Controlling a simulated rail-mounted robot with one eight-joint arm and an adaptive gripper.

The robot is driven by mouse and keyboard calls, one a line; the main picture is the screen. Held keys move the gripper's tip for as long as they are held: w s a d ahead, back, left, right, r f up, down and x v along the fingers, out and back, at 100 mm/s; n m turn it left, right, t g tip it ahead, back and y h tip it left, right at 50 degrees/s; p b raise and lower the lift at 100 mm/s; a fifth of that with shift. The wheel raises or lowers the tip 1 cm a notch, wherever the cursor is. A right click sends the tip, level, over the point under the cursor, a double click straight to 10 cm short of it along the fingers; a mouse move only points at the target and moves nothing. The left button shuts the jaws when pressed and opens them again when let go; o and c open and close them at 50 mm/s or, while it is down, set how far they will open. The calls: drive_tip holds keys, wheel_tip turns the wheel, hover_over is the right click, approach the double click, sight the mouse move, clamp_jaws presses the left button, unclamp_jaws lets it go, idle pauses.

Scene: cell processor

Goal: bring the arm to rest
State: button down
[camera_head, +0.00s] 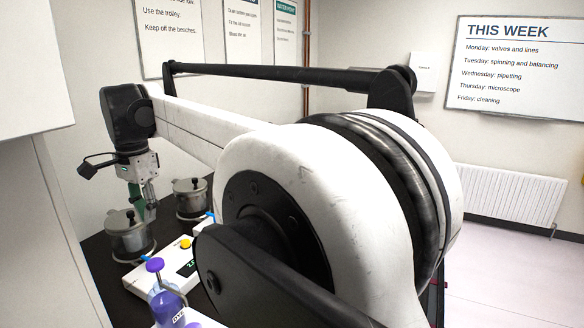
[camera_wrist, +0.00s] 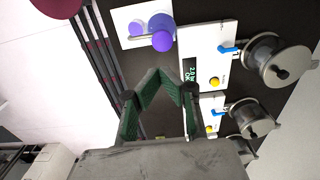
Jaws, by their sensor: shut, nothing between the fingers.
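My gripper (camera_head: 139,205) hangs from the end of my arm at the left of the head view, pointing down over the dark bench. Its green fingers are beside or just behind the near metal pot's lid knob in that view; I cannot tell the exact gap. In the wrist view my gripper (camera_wrist: 162,82) shows its green-padded fingers closed together at the tips, with nothing between them. My large white and black arm link fills the middle of the head view and hides much of the bench.
Lidded metal pots (camera_head: 130,242) (camera_wrist: 284,62) stand by white control panels (camera_head: 184,262) (camera_wrist: 206,58) with yellow buttons and blue levers. A purple-capped bottle (camera_head: 166,302) stands at the near side. Dark bench (camera_wrist: 190,12) shows between them. A radiator (camera_head: 512,192) and open floor lie right.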

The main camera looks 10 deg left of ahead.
drive_tip(key=w+d+r+t+y+b, duration=0.1)
drive_tip(key=w+d+r+b, duration=0.15)
drive_tip(key=d, duration=1.75)
drive_tip(key=s+d+f+n+t, duration=0.1)
drive_tip(key=d, duration=0.7)
drive_tip(key=s+d+f+n+t, duration=0.1)
drive_tip(key=s+d, duration=0.1)
drive_tip(key=d, duration=0.6)
drive_tip(key=s+d+f+n+t+b, duration=0.1)
drive_tip(key=s+d+f+t+b, duration=0.1)
drive_tip(key=s+d+f, duration=0.6)
drive_tip(key=s+d+f+t+h+b, duration=0.1)
drive_tip(key=s+d+f+t+b, duration=0.1)
drive_tip(key=s+d+f, duration=0.6)
drive_tip(key=s+d, duration=0.1)
drive_tip(key=d, duration=0.6)
drive_tip(key=shift+d+f+n, duration=0.15)
drive_tip(key=shift+f+n, duration=0.05)
drive_tip(key=shift+n, duration=0.2)
drive_tip(key=c, duration=2.4)
unclamp_jaws()
drive_tip(key=shift+s, duration=0.1)
